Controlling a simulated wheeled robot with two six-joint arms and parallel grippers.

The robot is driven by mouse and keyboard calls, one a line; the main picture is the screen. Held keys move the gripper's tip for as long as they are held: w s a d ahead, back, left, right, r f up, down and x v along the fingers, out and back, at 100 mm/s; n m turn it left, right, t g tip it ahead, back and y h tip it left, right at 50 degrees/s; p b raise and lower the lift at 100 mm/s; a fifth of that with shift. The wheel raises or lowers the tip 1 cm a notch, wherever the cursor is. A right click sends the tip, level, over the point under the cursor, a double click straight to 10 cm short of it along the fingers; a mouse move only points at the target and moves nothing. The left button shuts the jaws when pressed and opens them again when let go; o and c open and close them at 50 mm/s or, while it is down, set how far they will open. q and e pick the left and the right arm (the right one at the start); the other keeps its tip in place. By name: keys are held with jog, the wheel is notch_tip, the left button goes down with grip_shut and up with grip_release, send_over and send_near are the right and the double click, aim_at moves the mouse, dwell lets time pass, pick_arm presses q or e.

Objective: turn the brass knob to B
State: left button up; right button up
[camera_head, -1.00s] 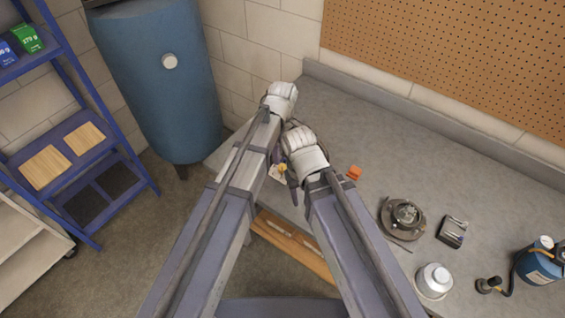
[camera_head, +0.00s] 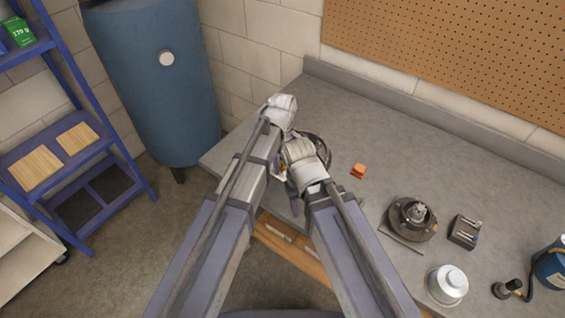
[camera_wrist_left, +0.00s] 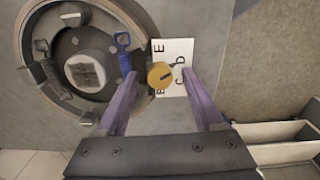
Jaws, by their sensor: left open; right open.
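The brass knob (camera_wrist_left: 159,75) sits on a white card (camera_wrist_left: 175,50) with letters around it in the left wrist view. Its dark pointer is turned toward the upper right, near the D; the B is below the knob. My left gripper (camera_wrist_left: 160,82) is open, with one finger on each side of the knob; I cannot tell whether they touch it. In the head view my left gripper (camera_head: 281,112) hides most of the card. My right gripper (camera_head: 306,165) is close beside it, its fingers largely hidden under the wrist.
On the grey bench (camera_head: 400,130) are an orange block (camera_head: 358,170), a round metal fixture (camera_head: 412,216), a dark holder (camera_head: 464,232) and a white-lidded tin (camera_head: 447,285). A blue tank (camera_head: 150,90) stands left.

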pick_arm(q)
grip_shut()
dwell(0.4)
jog(key=shift+m, duration=0.3)
jog(key=m, duration=1.1)
jog(key=shift+s+m, duration=0.1)
jog(key=shift+m, duration=0.3)
jog(key=m, duration=1.1)
jog(key=shift+m, duration=0.3)
